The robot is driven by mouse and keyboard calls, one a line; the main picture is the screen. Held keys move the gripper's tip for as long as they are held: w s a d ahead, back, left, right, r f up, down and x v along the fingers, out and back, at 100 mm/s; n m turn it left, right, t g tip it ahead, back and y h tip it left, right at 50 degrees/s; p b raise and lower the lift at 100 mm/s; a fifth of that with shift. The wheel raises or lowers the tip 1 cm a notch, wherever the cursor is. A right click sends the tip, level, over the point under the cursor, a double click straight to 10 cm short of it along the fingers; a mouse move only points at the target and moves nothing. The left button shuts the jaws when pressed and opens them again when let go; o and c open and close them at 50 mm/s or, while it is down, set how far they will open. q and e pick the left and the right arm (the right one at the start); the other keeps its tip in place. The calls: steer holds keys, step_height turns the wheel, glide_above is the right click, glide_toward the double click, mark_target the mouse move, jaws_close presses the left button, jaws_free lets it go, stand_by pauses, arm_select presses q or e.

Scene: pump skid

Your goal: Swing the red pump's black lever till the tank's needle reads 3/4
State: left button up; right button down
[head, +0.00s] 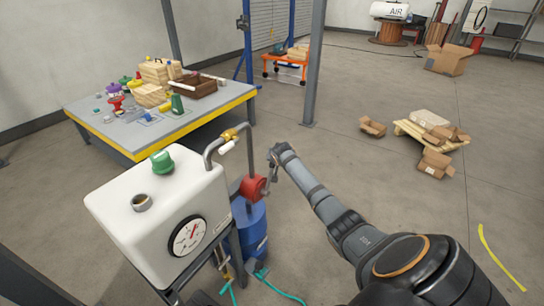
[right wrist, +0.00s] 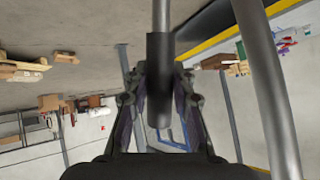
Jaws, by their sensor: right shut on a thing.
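The red pump (head: 253,188) sits on top of a blue drum (head: 253,228), beside the white tank (head: 160,215). The tank's round gauge (head: 187,236) faces me. Its red needle points up and a little right; the scale is too small to read surely. My right gripper (head: 273,160) is just right of the pump and shut on the lever. In the right wrist view the black lever grip (right wrist: 160,75) runs between the two fingers, on a grey rod. In the head view the lever is mostly hidden by the gripper. My left gripper is not in view.
A grey pipe (head: 249,150) with a yellow valve rises from the pump and bends to the tank. A green cap (head: 162,161) and an open neck top the tank. A cluttered workbench (head: 120,150) stands behind. Floor at right is mostly clear, with boxes and a pallet farther back.

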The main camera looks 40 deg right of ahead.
steer(key=shift+d, duration=0.15)
steer(key=c, duration=1.1)
jaws_free()
steer(key=v, duration=1.2)
